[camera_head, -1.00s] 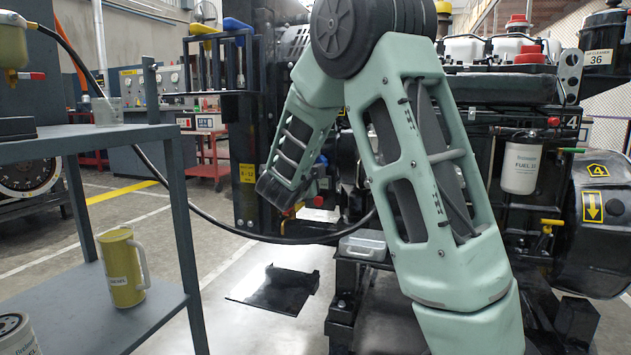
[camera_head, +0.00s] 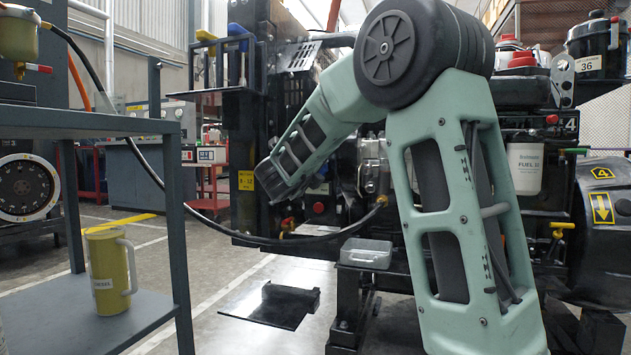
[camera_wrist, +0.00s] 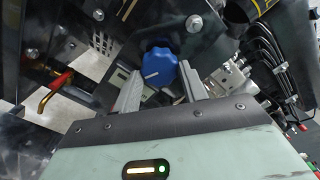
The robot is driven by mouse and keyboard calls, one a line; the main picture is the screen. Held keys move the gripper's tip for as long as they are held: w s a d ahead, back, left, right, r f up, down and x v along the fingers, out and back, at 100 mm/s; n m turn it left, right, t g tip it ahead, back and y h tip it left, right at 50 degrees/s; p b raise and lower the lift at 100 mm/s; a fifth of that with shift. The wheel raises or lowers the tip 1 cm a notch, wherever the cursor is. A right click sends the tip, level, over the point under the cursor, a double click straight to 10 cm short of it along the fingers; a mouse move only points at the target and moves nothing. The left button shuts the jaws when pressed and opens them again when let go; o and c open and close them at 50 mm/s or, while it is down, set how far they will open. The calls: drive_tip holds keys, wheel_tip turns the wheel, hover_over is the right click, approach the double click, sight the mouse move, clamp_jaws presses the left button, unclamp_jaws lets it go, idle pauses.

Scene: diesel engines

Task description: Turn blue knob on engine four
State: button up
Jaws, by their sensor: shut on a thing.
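In the wrist view, the blue knob (camera_wrist: 160,68) has a pale line on its face. It sits between the two grey fingers of my gripper (camera_wrist: 160,84), which is shut on it. Engine four (camera_head: 510,130) is the large dark engine behind my arm in the head view.
A grey shelf (camera_head: 95,125) with a yellow mug (camera_head: 107,275) stands at the left. A black hose (camera_head: 215,227) runs from it towards the engine. A clear tray (camera_head: 366,252) sits on the engine's stand. In the wrist view, a red-handled valve (camera_wrist: 55,85) is left of the knob.

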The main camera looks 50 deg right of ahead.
drive_tip(key=shift+f+m, duration=0.1)
drive_tip(key=shift+m, duration=0.2)
idle(0.4)
drive_tip(key=o, duration=1)
drive_tip(key=shift+a, duration=0.1)
drive_tip(key=p+v, duration=0.6)
drive_tip(key=v, duration=1.1)
drive_tip(key=shift+s+a, duration=0.1)
